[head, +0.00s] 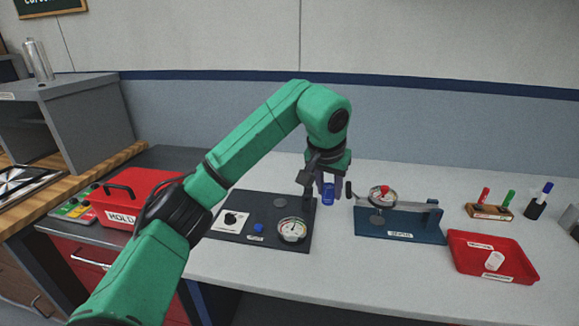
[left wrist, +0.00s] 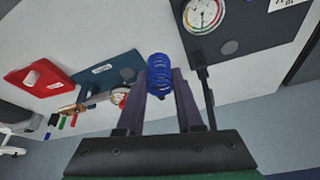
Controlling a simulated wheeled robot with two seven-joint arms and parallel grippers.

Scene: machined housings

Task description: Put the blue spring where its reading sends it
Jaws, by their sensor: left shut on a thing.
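My left gripper (head: 329,181) is shut on the blue spring (head: 328,195), which hangs upright above the table, right of the dark board. The left wrist view shows the coiled blue spring (left wrist: 160,76) between the two fingertips of the left gripper (left wrist: 161,82). The dark test board (head: 243,238) carries a round dial gauge (head: 292,230), a blue button (head: 258,228), a knob on a white plate (head: 232,220) and a grey disc (head: 280,203). The gauge's figures are too small to read. My right gripper is not in view.
A blue-based lever device (head: 372,224) with its own gauge (head: 383,195) stands right of the spring. A red tray (head: 520,274) holds a white cylinder (head: 494,260). A red box marked HOLD (head: 145,185) stands left. Markers (head: 508,197) stand at the back right.

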